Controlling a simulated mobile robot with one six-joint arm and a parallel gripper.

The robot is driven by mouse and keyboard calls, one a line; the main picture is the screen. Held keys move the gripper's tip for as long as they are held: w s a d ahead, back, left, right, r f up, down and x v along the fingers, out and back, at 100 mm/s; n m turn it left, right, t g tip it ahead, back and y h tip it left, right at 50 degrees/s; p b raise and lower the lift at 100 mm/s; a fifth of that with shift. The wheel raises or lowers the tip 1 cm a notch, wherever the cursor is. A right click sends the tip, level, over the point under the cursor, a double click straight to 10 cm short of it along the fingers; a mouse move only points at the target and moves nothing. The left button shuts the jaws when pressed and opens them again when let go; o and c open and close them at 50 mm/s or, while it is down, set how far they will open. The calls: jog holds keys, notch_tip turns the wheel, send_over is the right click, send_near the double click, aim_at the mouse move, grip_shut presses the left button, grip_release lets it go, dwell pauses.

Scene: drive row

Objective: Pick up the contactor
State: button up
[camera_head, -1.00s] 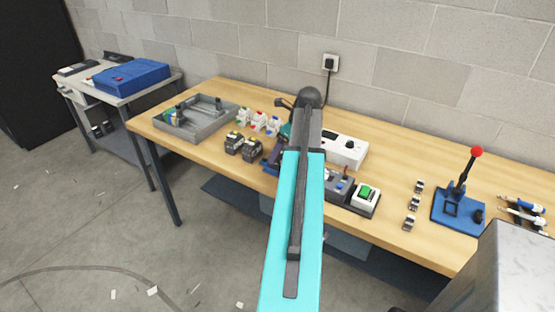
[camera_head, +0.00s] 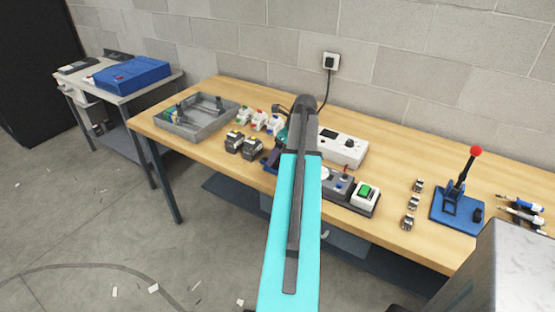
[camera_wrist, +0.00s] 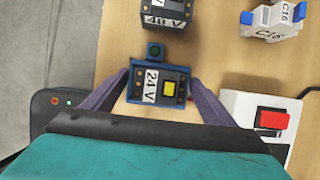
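A dark contactor (camera_wrist: 146,88) with a 24 V label and a yellow button sits in a blue holder (camera_wrist: 128,78) in the wrist view. My gripper (camera_wrist: 158,80) is open, with one finger on each side of this contactor. I cannot tell whether the fingers touch it. Another dark contactor (camera_wrist: 168,12), marked 48 V, stands beyond. Two dark contactors (camera_head: 234,141) (camera_head: 252,148) show in the head view.
White breakers (camera_wrist: 272,20) stand near the contactors. A white device with a red switch (camera_wrist: 271,119) is close on the right, and a dark box with small buttons (camera_wrist: 55,101) on the left. A grey tray (camera_head: 190,127) is at the bench's left. The bench's front edge is near.

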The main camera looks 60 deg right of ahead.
jog(key=c, duration=1.2)
jog(key=shift+r, duration=0.2)
jog(key=shift+r+b, duration=0.9)
jog(key=shift+r, duration=3.95)
jog(key=shift+w, duration=0.1)
